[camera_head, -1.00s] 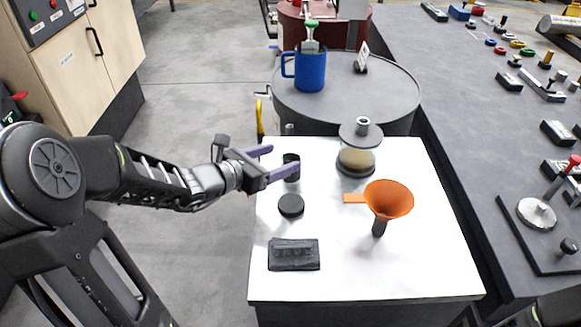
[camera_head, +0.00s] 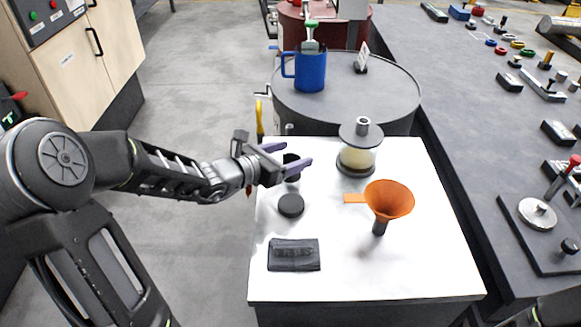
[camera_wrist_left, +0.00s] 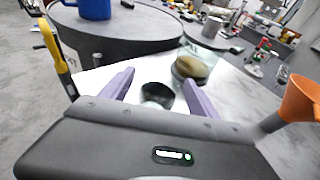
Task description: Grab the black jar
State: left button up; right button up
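The black jar (camera_head: 291,170) stands open-topped at the back left of the white table (camera_head: 350,274). My left gripper (camera_head: 291,156) is open, with its purple fingers reaching to either side of the jar. In the left wrist view the jar (camera_wrist_left: 157,95) shows between the two spread fingers (camera_wrist_left: 158,92), with a visible gap on each side. In the head view the near finger hides part of the jar. A round black lid (camera_head: 291,205) lies on the table in front of the jar. My right gripper is not in view.
A glass container with a grey lid (camera_head: 357,158) stands right of the jar. An orange funnel (camera_head: 389,200) and a folded black item (camera_head: 294,254) are nearer. Behind, a blue mug (camera_head: 310,72) stands on a dark barrel (camera_head: 385,92).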

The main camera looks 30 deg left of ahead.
pick_arm(q)
jog(key=c, duration=1.4)
notch_tip(320, 180, up, 10)
jog(key=p, duration=0.2)
dwell(0.4)
